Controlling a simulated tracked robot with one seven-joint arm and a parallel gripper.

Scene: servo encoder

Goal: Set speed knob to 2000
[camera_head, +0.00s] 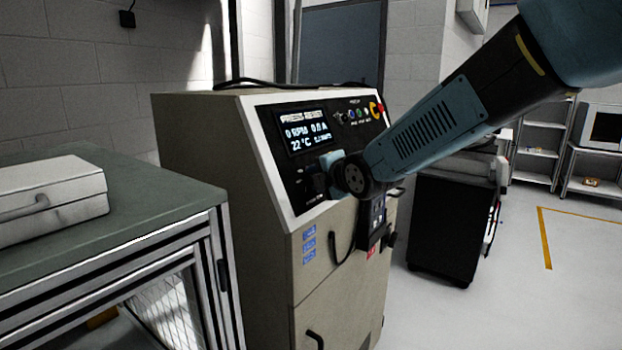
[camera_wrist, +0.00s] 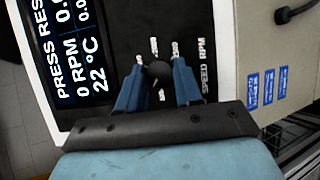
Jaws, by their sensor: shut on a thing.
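The speed knob (camera_wrist: 157,71) is a small round black knob on the black control panel, with white scale marks around it and the label "SPEED RPM" beside it. My gripper (camera_wrist: 158,85) has its two blue fingers on either side of the knob, shut on it. The mark the knob points at cannot be read. The display (camera_head: 307,135) reads "PRESS RESET", 0 RPM, 0.0 A and 22 °C; part of it also shows in the wrist view (camera_wrist: 80,50). In the head view my gripper (camera_head: 318,181) is at the panel's lower part and hides the knob.
The beige machine cabinet (camera_head: 215,165) carries the sloped panel, with a red button (camera_head: 380,112) and small controls at its upper right. A green-topped bench (camera_head: 150,205) with a white case (camera_head: 50,195) stands at left. A dark cart (camera_head: 440,220) stands behind my arm. Floor at right is clear.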

